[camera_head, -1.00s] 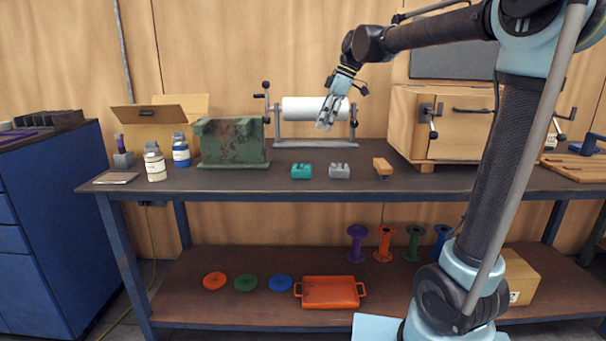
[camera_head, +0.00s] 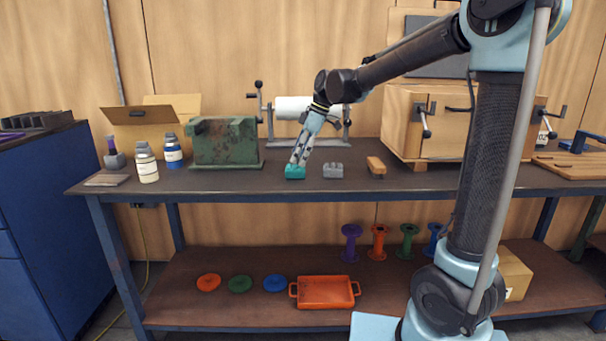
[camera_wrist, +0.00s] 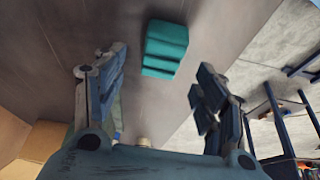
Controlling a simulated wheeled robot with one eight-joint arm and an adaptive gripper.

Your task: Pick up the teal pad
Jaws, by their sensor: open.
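The teal pad (camera_head: 295,172) is a small block on the bench top, left of a similar grey block. My gripper (camera_head: 299,160) is just above it in the head view, tilted down. In the wrist view the teal pad (camera_wrist: 165,48) lies ahead of the fingertips, roughly between the lines of the two fingers. My gripper (camera_wrist: 155,82) is open there, with nothing between its fingers. In the head view the fingertips overlap the pad's top edge, and I cannot tell whether they touch it.
The grey block (camera_head: 333,171) sits close to the right of the pad. A tan block (camera_head: 376,166) is farther right. A green metal box (camera_head: 226,143) stands to the left, and a white roll on a stand (camera_head: 292,110) is behind. The bench front (camera_head: 300,186) is clear.

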